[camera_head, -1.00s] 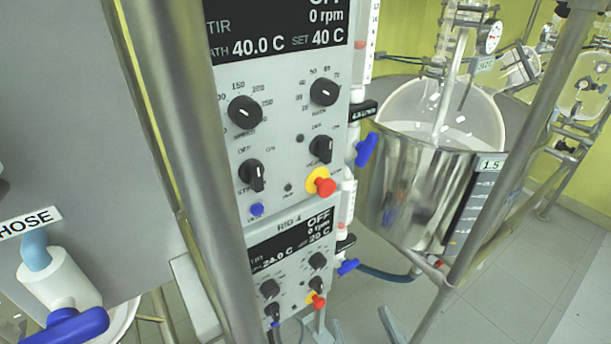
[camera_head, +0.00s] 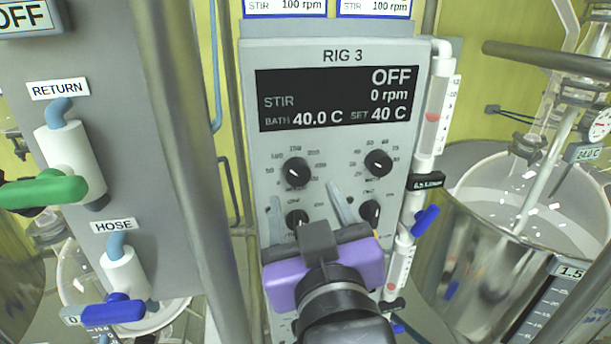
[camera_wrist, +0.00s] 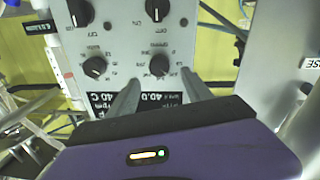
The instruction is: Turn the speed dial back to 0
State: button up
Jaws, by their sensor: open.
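The speed dial (camera_head: 296,172) is a black round knob at the upper left of the Rig 3 panel (camera_head: 345,145), under the display. A short white mark shows on it, but I cannot read its exact setting. The display (camera_head: 338,97) reads OFF, 0 rpm. My gripper (camera_head: 305,191) is open and empty, its two grey fingers pointing up at the panel just below the dial. In the wrist view, which is upside down, the speed dial (camera_wrist: 159,65) lies between the lines of the fingertips (camera_wrist: 161,78). I cannot tell whether they touch it.
A second dial (camera_head: 378,163) sits to the right, with two lower dials (camera_head: 369,213) (camera_head: 297,220) near my fingers. A flow tube with a blue valve (camera_head: 426,220) runs along the panel's right edge. A steel post (camera_head: 190,150) stands to its left.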

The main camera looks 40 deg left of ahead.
aim_at(298, 176)
jog(key=shift+p+x, duration=0.6)
jog(key=shift+x, duration=2.5)
grip_shut()
